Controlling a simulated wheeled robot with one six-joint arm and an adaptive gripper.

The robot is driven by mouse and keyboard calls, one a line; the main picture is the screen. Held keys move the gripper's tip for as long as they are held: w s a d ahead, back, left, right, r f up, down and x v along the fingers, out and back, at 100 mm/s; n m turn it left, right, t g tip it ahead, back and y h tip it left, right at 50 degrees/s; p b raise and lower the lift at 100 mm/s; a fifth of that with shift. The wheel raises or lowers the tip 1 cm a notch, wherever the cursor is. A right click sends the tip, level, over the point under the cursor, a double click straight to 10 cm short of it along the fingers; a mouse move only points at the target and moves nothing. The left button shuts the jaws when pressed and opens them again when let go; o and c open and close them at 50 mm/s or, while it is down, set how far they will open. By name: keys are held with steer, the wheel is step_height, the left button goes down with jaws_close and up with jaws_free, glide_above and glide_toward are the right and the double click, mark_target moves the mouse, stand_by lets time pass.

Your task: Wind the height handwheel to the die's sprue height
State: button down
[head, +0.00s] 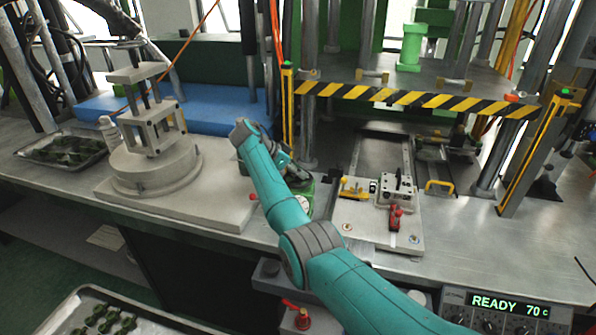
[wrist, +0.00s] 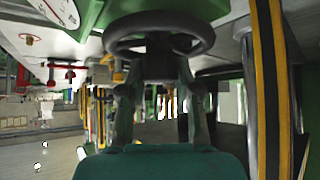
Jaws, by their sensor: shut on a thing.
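The height handwheel (wrist: 207,38) is a dark round wheel at the top of the wrist view, beside a green body. My gripper (wrist: 160,78) reaches up to it with one finger on each side and is shut on it. The fingers hide part of the wheel's near side. In the head view my teal arm covers most of the wheel and gripper. A small green unit (head: 307,187) shows there behind my arm. A round white dial (wrist: 62,12) is near the wheel; its reading is not legible. I cannot tell for certain which block is the die.
A plate with clamps (head: 378,232) lies right of my arm. A striped barrier bar (head: 420,97) crosses above it. A grey stepped fixture (head: 155,165) and a tray of dark green pieces (head: 62,165) stand left. A control box display (head: 508,306) reads READY 70 c.

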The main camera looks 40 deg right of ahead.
steer(key=shift+m+g+y, duration=0.3)
steer(key=shift+m+g, duration=0.5)
steer(key=shift+m, duration=0.3)
steer(key=c, duration=0.8)
jaws_free()
step_height(320, 180, up, 10)
steer(key=shift+f, duration=0.1)
